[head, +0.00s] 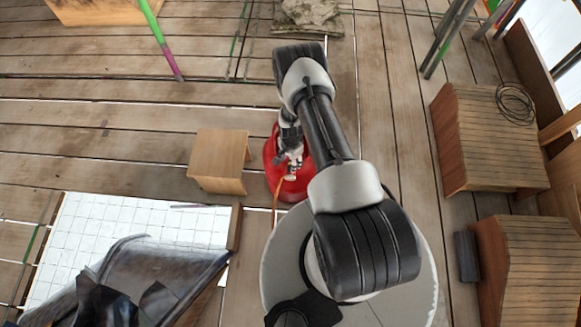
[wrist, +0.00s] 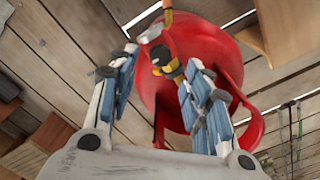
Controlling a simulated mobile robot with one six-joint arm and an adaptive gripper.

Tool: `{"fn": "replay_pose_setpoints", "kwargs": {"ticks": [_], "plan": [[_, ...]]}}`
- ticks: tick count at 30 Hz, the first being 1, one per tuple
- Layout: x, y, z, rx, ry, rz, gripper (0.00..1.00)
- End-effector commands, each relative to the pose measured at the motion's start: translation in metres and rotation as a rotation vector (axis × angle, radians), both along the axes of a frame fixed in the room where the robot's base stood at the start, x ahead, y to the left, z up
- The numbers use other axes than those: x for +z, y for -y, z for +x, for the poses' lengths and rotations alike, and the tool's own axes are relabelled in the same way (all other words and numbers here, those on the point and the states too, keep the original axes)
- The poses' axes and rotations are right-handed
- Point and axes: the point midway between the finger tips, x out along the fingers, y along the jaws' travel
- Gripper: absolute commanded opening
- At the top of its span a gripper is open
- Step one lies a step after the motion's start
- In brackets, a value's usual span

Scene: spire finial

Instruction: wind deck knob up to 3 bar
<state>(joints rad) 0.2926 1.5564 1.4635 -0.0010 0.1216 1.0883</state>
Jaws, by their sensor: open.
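A round red tank-like body (head: 292,188) stands on the deck below my arm in the head view. It fills the upper middle of the wrist view (wrist: 200,45), with brass-coloured and grey fittings on top. A small dark knob with yellow parts (wrist: 166,63) shows there; I take it to be the deck knob. My gripper (wrist: 158,60) is open, its blue-grey fingers to the left and right of the knob in the picture. I cannot tell whether a finger touches it. In the head view my gripper (head: 290,158) is over the red body and largely hides the fittings. No gauge reading is legible.
A wooden box (head: 218,160) stands just left of the red body. An orange hose (head: 276,205) runs from it. Wooden crates (head: 490,140) stand at right, one with a coiled cable (head: 515,103). A white gridded sheet (head: 130,225) lies at lower left.

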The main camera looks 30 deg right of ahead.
Motion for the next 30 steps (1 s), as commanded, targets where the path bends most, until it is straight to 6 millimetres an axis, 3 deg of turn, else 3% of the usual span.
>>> {"fn": "replay_pose_setpoints", "kwargs": {"ticks": [3,9,21,30], "plan": [[-0.026,0.000,-0.001,0.000,-0.001,0.000,0.45],[-0.047,0.000,0.000,0.000,0.000,0.000,0.45],[-0.052,0.000,0.000,0.000,0.000,0.000,0.44],[-0.052,0.000,0.000,0.000,0.000,0.000,0.24]]}}
